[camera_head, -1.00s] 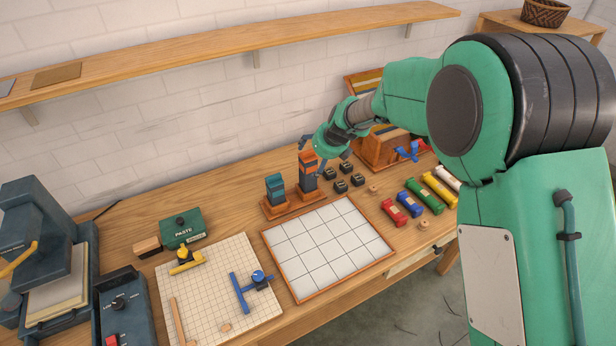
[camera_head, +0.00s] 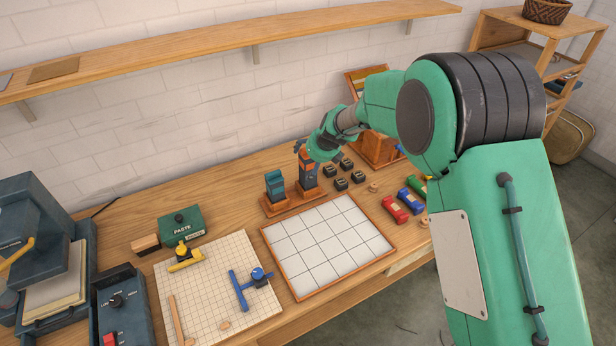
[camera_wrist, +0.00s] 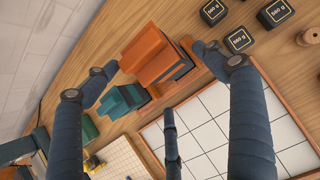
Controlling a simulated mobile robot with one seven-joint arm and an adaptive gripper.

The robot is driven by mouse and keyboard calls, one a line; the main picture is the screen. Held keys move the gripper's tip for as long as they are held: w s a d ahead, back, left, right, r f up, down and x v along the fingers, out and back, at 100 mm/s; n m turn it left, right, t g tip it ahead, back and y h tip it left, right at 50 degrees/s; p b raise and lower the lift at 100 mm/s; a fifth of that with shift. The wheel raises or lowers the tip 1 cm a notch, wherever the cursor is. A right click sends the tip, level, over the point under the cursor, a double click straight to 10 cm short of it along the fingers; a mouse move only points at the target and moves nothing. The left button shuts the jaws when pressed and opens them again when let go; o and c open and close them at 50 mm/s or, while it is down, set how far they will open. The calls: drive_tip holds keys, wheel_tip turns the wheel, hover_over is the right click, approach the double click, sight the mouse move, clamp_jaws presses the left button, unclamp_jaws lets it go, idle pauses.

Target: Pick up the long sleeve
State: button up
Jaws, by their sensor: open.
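Two upright block-shaped stacks stand side by side on wooden bases. The taller one is orange and dark (camera_head: 308,170) and appears to be the long sleeve; it also shows in the wrist view (camera_wrist: 152,48). The shorter one is teal (camera_head: 274,183), left of it in the head view and below it in the wrist view (camera_wrist: 120,102). My gripper (camera_head: 306,150) is open at the top of the orange stack. In the wrist view its spread fingers (camera_wrist: 155,62) frame the orange stack, with nothing held. Whether a finger touches it, I cannot tell.
A white gridded tray (camera_head: 327,245) lies in front of the stacks. Black weights (camera_head: 341,184) stand close to their right. Red (camera_head: 395,209) and blue (camera_head: 410,201) rolls lie farther right. A green PASTE box (camera_head: 182,226) and a cutting mat (camera_head: 215,310) are at left. A shelf (camera_head: 230,42) runs above.

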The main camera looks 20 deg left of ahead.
sight(308, 173)
drive_tip(key=shift+x, duration=1.05)
drive_tip(key=shift+b+x, duration=1.1)
drive_tip(key=shift+x, duration=1.5)
drive_tip(key=shift+s, duration=0.1)
drive_tip(key=c, duration=1.3)
